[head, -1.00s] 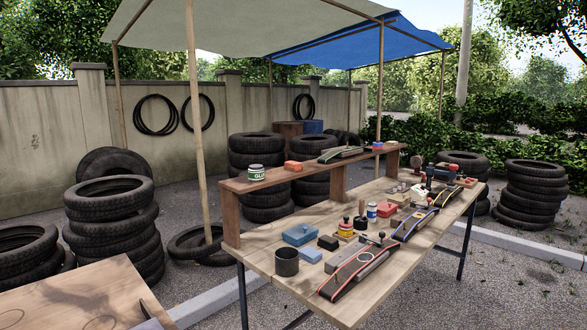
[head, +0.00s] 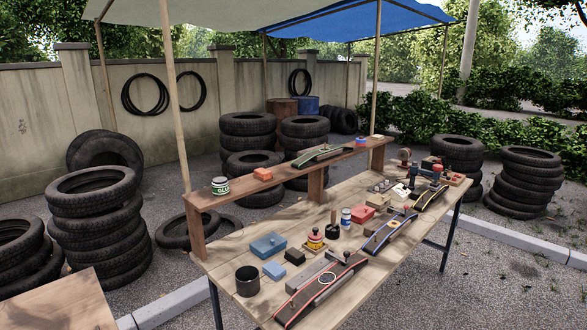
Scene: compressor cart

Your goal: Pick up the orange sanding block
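An orange block (head: 262,173), which looks like the sanding block, lies on the raised wooden shelf (head: 238,187) along the back of the workbench. It sits between a glue tin (head: 221,186) on its left and a green curved tool (head: 318,155) on its right. Nothing covers it. Neither of my grippers shows in the head view.
Tire stacks (head: 98,225) stand behind and left. A wooden table corner (head: 60,305) is at lower left.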

